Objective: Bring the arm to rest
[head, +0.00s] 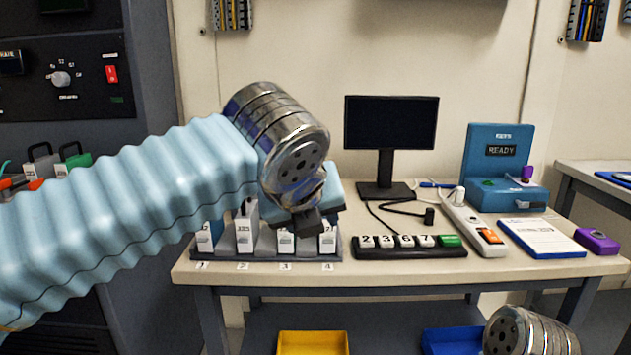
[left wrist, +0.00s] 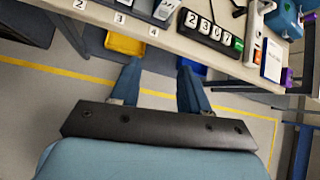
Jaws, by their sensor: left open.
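My left arm (head: 130,200), in a light blue ribbed sleeve, reaches in from the left in the head view. Its metal wrist is in front of the bench and hides part of the numbered rack (head: 262,250). In the left wrist view my left gripper (left wrist: 158,88) is open. Its two blue fingers are apart, with nothing between them, and the floor shows beyond. A metal wrist part of my right arm (head: 525,335) shows at the bottom right of the head view. The right gripper's fingers are out of frame.
The bench (head: 400,268) holds a monitor (head: 390,122), a dark digit block (head: 410,253), a power strip (head: 470,222), a blue READY unit (head: 498,160) and a clipboard (head: 540,238). A yellow bin (head: 313,343) and a blue bin (head: 455,341) sit below. Open floor lies in front.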

